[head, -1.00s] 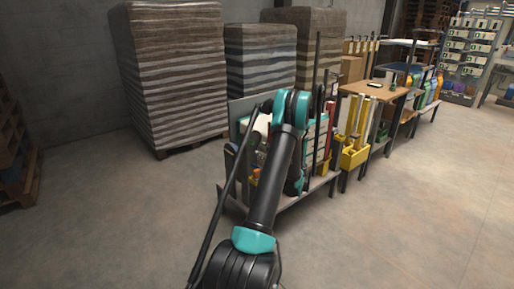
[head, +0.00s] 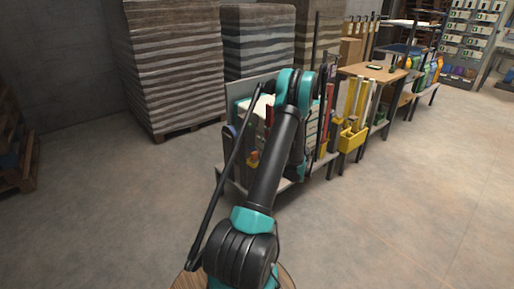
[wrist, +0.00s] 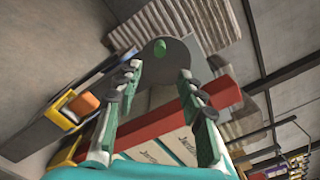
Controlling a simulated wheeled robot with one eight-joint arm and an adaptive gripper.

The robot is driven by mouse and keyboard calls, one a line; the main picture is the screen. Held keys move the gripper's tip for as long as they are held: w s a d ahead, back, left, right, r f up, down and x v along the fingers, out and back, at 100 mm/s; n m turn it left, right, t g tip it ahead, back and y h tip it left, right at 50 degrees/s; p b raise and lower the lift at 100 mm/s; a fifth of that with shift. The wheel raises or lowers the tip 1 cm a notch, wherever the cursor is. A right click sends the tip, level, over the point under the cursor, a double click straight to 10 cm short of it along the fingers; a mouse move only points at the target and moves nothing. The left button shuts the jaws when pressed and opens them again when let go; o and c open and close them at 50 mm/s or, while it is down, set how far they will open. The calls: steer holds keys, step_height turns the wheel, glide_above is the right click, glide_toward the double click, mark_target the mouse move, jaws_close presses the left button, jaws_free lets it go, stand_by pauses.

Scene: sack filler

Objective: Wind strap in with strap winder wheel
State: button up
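In the wrist view my gripper (wrist: 160,74) is open, its two green-and-black fingers spread with nothing held between the tips. Beyond the tips is a rounded grey plate or disc with a green knob (wrist: 159,47); I cannot tell whether this is the strap winder wheel. A red bar (wrist: 150,132) and white printed boxes (wrist: 170,150) lie behind the fingers. An orange, yellow and black item (wrist: 82,104) is to the left. In the head view my arm hides the gripper and part of the tool rack (head: 235,90). I cannot make out a strap.
Wrapped sack pallets (head: 172,65) stand behind the rack. To its right are a yellow holder (head: 351,138) with upright tools and a wooden-topped table (head: 372,71). The floor at right is clear (head: 430,180).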

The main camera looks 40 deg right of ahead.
mark_target(252, 127)
steer(key=s+n, duration=0.3)
steer(key=n, duration=1)
steer(key=s+n, duration=0.3)
steer(key=n, duration=1)
steer(key=w, duration=1.1)
steer(key=w+a, duration=0.1)
steer(key=w, duration=0.5)
steer(key=shift+w+a, duration=0.1)
steer(key=shift+w, duration=0.2)
jaws_close()
